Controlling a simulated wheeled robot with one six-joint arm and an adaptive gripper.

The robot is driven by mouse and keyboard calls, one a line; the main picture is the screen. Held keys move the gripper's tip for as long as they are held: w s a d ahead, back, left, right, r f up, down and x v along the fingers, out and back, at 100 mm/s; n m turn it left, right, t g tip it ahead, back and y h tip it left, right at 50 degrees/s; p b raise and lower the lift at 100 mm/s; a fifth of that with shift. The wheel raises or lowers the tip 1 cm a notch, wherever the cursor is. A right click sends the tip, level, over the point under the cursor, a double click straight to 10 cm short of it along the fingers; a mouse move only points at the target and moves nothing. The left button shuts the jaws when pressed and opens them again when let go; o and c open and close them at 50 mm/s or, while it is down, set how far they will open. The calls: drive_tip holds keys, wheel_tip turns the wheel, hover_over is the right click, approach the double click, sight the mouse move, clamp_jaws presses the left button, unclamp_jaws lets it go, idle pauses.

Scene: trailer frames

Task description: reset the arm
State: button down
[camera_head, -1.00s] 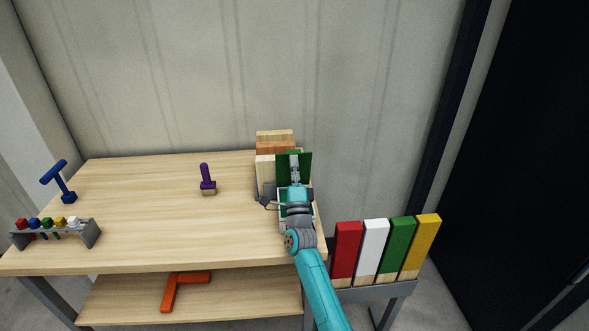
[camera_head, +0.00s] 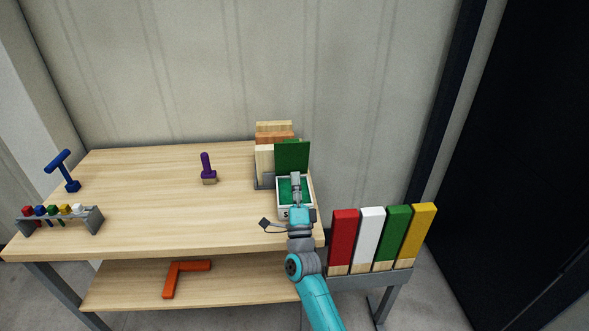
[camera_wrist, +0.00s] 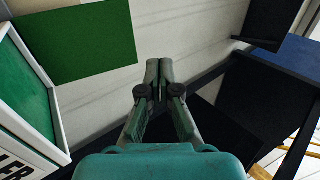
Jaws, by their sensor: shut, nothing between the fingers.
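My teal arm reaches up over the right end of the wooden table. My gripper (camera_head: 296,180) is in front of an open white box (camera_head: 283,212) with a green inside and a raised green panel (camera_head: 292,156) behind it. In the wrist view my gripper (camera_wrist: 159,66) has its fingers together and empty. There the box (camera_wrist: 40,135) stands at the left with dark lettering on its side, and the green panel (camera_wrist: 78,42) shows at upper left. I cannot tell from the head view how high the gripper is above the box.
Wooden blocks (camera_head: 274,133) stand in a holder behind the box. Red (camera_head: 343,240), white (camera_head: 370,236), green (camera_head: 392,235) and yellow (camera_head: 416,235) boards stand at the right. A purple tool (camera_head: 207,168), blue tool (camera_head: 64,170) and small rack (camera_head: 90,222) sit on the table (camera_head: 150,210). Its middle is mostly clear.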

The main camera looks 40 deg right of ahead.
drive_tip(key=shift+s+a+f, duration=0.15)
drive_tip(key=shift+s+a, duration=0.25)
drive_tip(key=shift+s, duration=0.25)
drive_tip(key=shift+s+a+f, duration=0.15)
drive_tip(key=shift+s+a, duration=0.25)
drive_tip(key=shift+s, duration=0.2)
drive_tip(key=s+a+f+n+g+y, duration=0.1)
drive_tip(key=s+a+f+n+y, duration=0.4)
drive_tip(key=s+a+f+n, duration=0.45)
drive_tip(key=s+a+f+n+y, duration=0.4)
drive_tip(key=s+a+f, duration=0.15)
drive_tip(key=s, duration=0.75)
drive_tip(key=s+a+r+n+g+y, duration=0.1)
drive_tip(key=s+a+n, duration=0.1)
drive_tip(key=s, duration=0.5)
drive_tip(key=s+a+r+n+g+y, duration=0.1)
drive_tip(key=s+a+n+g+y, duration=0.1)
drive_tip(key=s+n, duration=0.3)
drive_tip(key=s+a+r+n+g+y, duration=0.1)
drive_tip(key=s+a+n+g+y, duration=0.1)
drive_tip(key=s, duration=0.8)
drive_tip(key=shift+s+a+n, duration=0.3)
drive_tip(key=shift+a+n, duration=0.35)
drive_tip(key=shift+n, duration=0.5)
